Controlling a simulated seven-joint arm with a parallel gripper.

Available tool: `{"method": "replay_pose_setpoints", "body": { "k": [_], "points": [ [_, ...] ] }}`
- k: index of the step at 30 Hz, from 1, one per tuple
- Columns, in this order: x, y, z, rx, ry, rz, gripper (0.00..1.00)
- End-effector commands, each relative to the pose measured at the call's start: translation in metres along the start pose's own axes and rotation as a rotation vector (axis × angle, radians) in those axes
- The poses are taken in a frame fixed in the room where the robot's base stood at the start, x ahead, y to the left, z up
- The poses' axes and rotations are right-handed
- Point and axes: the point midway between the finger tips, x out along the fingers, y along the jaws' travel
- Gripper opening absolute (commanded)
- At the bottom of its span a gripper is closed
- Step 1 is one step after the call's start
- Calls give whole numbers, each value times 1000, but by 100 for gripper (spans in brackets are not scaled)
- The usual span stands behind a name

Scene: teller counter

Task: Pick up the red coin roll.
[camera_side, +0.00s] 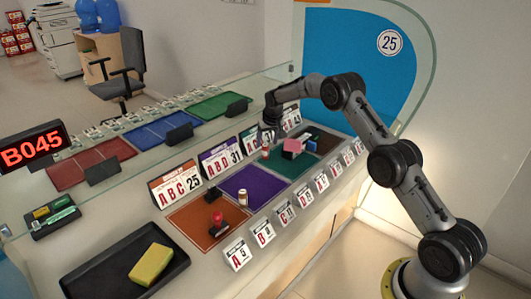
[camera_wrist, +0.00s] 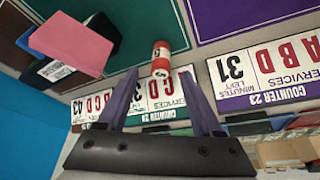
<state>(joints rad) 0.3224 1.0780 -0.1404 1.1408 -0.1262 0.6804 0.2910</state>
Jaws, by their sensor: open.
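The red coin roll (camera_side: 265,154) has a pale band and stands upright near the back edge of the green mat (camera_side: 282,167), in front of the tent cards. In the wrist view the red coin roll (camera_wrist: 161,58) shows just beyond the fingertips, roughly centred between them. My gripper (camera_side: 268,136) is open and empty, pointing down above the roll. Its two fingers also show in the wrist view (camera_wrist: 159,75). I see no contact between the fingers and the roll.
A pink block (camera_side: 293,146) lies on dark items right of the roll. A pale roll (camera_side: 242,197) stands on the purple mat, and a red-knobbed stamp (camera_side: 217,223) on the orange mat. Tall tent cards (camera_side: 221,157) line the back. A yellow sponge (camera_side: 151,264) lies in a black tray.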

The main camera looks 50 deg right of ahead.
Motion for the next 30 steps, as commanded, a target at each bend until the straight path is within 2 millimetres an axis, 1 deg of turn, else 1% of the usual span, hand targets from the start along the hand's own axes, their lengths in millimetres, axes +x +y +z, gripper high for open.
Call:
{"method": "replay_pose_setpoints", "body": {
  "k": [4,9,13,19,20,21,26,30],
  "points": [
    [23,-1,6,0,-4,1,68],
    [42,-1,6,0,-2,1,68],
    [47,-1,6,0,-1,1,68],
    [47,-1,6,0,-1,1,68],
    [47,-1,6,0,-1,1,64],
    [47,-1,6,0,-1,1,57],
    [47,-1,6,0,-1,1,28],
    [47,-1,6,0,-1,1,3]
  ]
}}
